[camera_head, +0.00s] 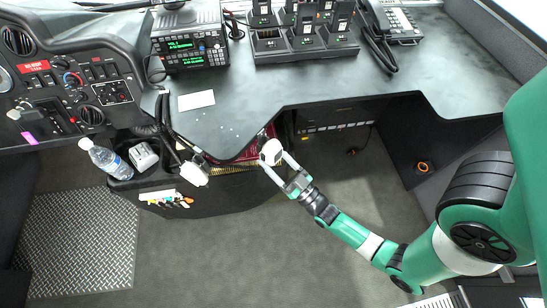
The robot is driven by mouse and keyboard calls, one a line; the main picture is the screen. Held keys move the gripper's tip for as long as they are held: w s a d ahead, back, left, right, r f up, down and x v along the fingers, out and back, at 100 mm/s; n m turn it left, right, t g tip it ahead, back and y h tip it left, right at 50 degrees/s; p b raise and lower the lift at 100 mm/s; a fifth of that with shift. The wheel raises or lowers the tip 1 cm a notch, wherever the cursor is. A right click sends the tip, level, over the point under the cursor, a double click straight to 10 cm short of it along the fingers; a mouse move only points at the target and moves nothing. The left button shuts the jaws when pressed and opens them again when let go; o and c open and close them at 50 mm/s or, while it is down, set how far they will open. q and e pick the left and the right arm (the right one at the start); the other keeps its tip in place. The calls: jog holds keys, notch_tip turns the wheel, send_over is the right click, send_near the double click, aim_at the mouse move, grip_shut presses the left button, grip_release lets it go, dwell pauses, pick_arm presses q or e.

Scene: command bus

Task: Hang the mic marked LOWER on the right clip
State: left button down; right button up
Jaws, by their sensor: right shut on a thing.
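My right gripper (272,162) is shut on a small white mic (271,149), beside the curved front edge of the desk and slightly below its top. A second white mic (194,173) hangs at the console to the left, near dark cords. No marking can be read on either mic at this size. The gripper and the held mic hide part of the desk edge, and I cannot make out the right clip there or tell whether the mic touches it. My left gripper is not in view.
A radio unit (190,42) and a charger rack with handhelds (304,44) stand on the desk (240,112). A phone (396,22) sits at the right. A water bottle (106,158) and a pen tray (165,198) are at left. The floor below is clear.

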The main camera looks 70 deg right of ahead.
jog(key=o, duration=1.2)
jog(key=shift+o, duration=0.2)
jog(key=b+v, duration=0.1)
jog(key=v, duration=1)
jog(key=shift+s+a+f, duration=0.15)
jog(key=shift+s, duration=0.1)
